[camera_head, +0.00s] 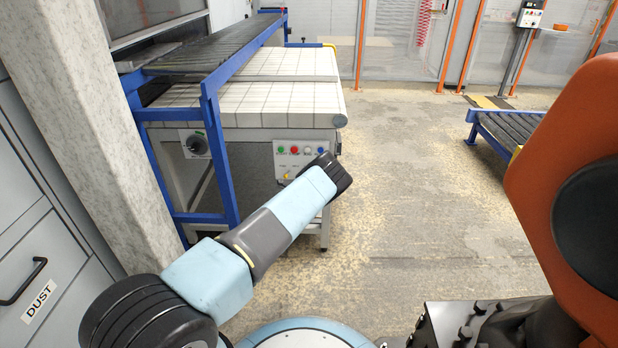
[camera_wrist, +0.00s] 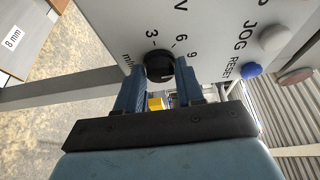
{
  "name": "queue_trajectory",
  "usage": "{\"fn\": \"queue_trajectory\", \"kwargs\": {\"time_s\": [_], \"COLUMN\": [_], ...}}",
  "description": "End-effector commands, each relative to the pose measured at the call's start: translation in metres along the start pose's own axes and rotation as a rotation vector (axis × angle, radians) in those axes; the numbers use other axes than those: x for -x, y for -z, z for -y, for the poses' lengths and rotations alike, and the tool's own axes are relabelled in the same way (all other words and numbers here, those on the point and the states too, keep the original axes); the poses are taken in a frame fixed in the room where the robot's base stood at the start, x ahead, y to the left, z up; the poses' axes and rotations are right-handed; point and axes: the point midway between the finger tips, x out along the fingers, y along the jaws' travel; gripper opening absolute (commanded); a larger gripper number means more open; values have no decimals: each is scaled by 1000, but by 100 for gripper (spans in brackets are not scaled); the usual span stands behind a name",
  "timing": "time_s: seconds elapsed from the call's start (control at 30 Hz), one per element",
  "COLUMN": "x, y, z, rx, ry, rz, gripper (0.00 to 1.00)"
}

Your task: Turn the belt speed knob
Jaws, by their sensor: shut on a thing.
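The belt speed knob (camera_wrist: 159,64) is round and black, on the light control panel (camera_wrist: 205,25). Markings "min", 3, 6 and 9 surround it in the wrist view. My gripper (camera_wrist: 158,72) is shut on the knob, one blue finger on each side. A small pale mark shows on the knob, but its exact setting cannot be told. In the head view the same control panel (camera_head: 307,147) is at the front of the belt table, and the arm's dark end hides the knob and gripper.
Close to the knob are a blue button (camera_wrist: 251,69) and a white button (camera_wrist: 277,38). The white-topped belt table (camera_head: 255,98) has a blue frame (camera_head: 215,140) and a black dial (camera_head: 197,144) at left. A concrete pillar (camera_head: 85,110) stands left.

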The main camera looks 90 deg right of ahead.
Motion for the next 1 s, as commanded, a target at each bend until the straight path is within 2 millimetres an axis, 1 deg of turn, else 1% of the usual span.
{"fn": "queue_trajectory", "kwargs": {"time_s": [0.03, 0.1, 0.13, 0.4, 1.0], "x": [0, 0, -6, 0, 1], "y": [0, 0, -1, 1, 1], "z": [-1, -1, -2, -2, -4], "rx": [0, 0, 0, 4, 37], "ry": [-2, -2, -1, -2, 10], "rz": [0, 1, -2, 0, -1], "gripper": [15, 8, 7, 7, 6]}}
